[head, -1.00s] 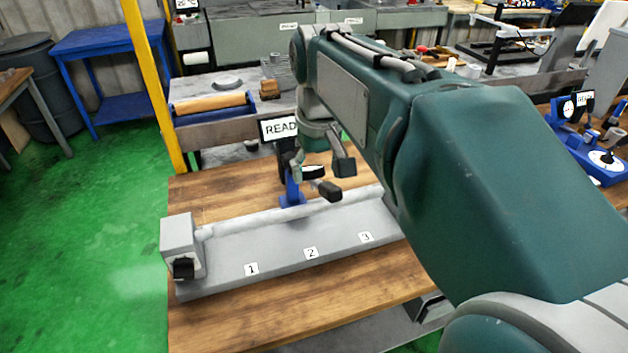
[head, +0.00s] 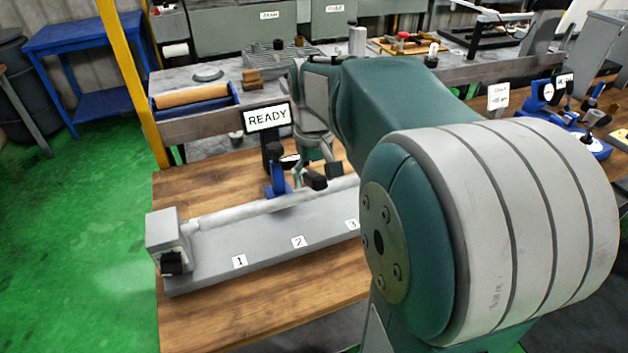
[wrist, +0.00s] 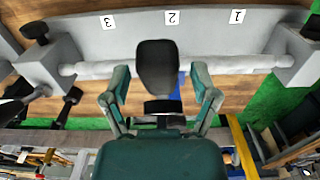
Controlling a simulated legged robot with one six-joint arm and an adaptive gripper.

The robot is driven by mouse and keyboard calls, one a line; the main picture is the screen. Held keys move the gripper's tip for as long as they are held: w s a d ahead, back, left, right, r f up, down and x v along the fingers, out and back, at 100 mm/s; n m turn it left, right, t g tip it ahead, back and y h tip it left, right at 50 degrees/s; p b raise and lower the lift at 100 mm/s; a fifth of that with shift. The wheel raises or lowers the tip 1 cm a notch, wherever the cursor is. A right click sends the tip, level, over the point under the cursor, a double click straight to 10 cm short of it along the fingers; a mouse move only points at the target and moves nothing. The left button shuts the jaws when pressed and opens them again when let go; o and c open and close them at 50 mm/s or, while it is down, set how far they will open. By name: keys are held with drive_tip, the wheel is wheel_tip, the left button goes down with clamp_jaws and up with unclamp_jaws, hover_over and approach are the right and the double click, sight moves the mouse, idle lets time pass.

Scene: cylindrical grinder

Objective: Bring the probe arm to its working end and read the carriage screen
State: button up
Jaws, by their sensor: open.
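The blue carriage (head: 278,185) stands at the roller on the grey bed (head: 215,245), behind labels 2 and 3. Its screen (head: 267,118) reads READY. The black knob (head: 315,181), apparently the probe arm's end, sticks out to the right of the carriage. My gripper (head: 318,172) is open at the knob, partly hiding the carriage. In the wrist view, the knob (wrist: 157,65) lies between the spread fingers of my gripper (wrist: 160,78), with a visible gap on each side. A little blue of the carriage shows behind it.
The bed with labels 1, 2 and 3 lies on a wooden bench (head: 215,320). A grey end block (head: 168,232) with a black knob stands at its left end. A yellow post (head: 130,80) stands behind the bench at left. My arm covers the bed's right end.

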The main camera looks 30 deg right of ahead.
drive_tip(key=shift+f, duration=0.75)
clamp_jaws()
